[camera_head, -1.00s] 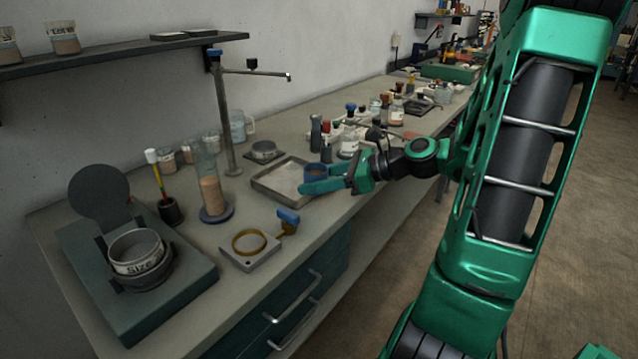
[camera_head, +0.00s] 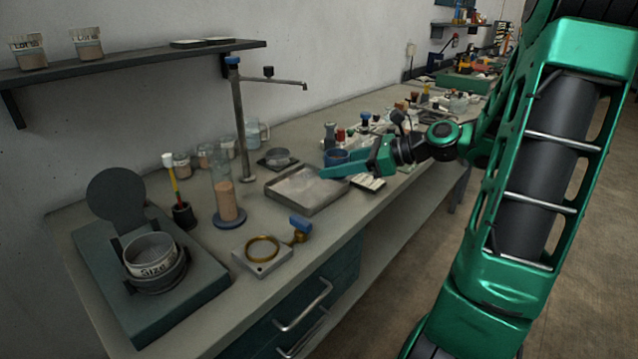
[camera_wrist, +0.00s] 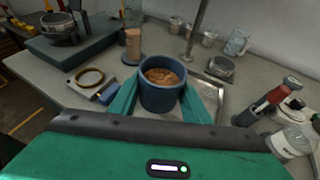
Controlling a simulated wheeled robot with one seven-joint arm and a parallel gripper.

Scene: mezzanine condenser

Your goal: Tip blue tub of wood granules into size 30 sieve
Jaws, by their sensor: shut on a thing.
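My gripper (camera_head: 335,168) is shut on the blue tub (camera_head: 336,157), which stays upright between its fingers. In the wrist view the blue tub (camera_wrist: 160,97) sits between the two green fingers (camera_wrist: 158,103), with brown wood granules (camera_wrist: 162,76) inside. The tub is over or near the right back edge of a shallow metal tray; its exact height is unclear. The sieve marked "Size" (camera_head: 152,262) sits in a dark holder on a grey-green base at the front left; its number cannot be read. It also shows at the upper left of the wrist view (camera_wrist: 60,27).
A metal tray (camera_head: 306,207), a plate with a brass ring (camera_head: 262,250), a blue-headed piece (camera_head: 300,226) and a tall cylinder of granules (camera_head: 226,196) stand between gripper and sieve. A stand with a side arm (camera_head: 240,125) rises behind. Bottles crowd the bench's right.

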